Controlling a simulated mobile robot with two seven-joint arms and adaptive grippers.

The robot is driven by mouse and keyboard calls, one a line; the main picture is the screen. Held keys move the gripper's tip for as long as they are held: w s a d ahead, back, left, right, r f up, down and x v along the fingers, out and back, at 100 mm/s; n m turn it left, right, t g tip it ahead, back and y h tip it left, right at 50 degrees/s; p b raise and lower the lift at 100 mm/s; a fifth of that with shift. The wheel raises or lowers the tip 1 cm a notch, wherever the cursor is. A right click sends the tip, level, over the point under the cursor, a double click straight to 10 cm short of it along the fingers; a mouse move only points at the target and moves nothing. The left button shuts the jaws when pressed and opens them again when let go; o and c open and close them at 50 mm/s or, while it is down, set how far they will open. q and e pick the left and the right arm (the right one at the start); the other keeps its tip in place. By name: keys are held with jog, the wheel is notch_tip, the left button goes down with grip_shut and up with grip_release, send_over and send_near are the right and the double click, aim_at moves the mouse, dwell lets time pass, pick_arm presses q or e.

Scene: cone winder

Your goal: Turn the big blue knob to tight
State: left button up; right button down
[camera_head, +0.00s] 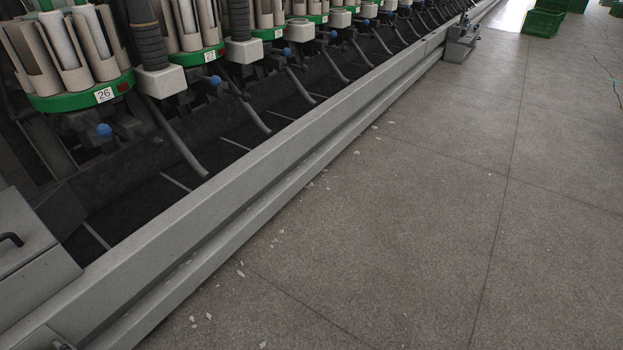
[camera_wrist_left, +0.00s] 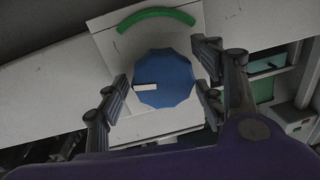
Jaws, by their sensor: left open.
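The big blue knob (camera_wrist_left: 165,80) shows in the left wrist view, on a pale panel (camera_wrist_left: 110,45). It is many-sided and has a white pointer mark (camera_wrist_left: 146,87) on its left part. A green arc (camera_wrist_left: 156,18) is on the panel above the knob. My left gripper (camera_wrist_left: 165,90) is open, with one finger on each side of the knob. I cannot tell whether the fingers touch it. The head view shows neither the big knob nor my grippers. My right gripper is in neither view.
In the head view, the winder's grey rail (camera_head: 220,195) runs diagonally beside the open floor (camera_head: 430,200). Several numbered green-based units with small blue balls (camera_head: 104,130) line the machine. Green crates (camera_head: 543,21) stand far off at the top right. Pale scraps lie near the rail.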

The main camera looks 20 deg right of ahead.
pick_arm(q)
jog(key=c, duration=1.1)
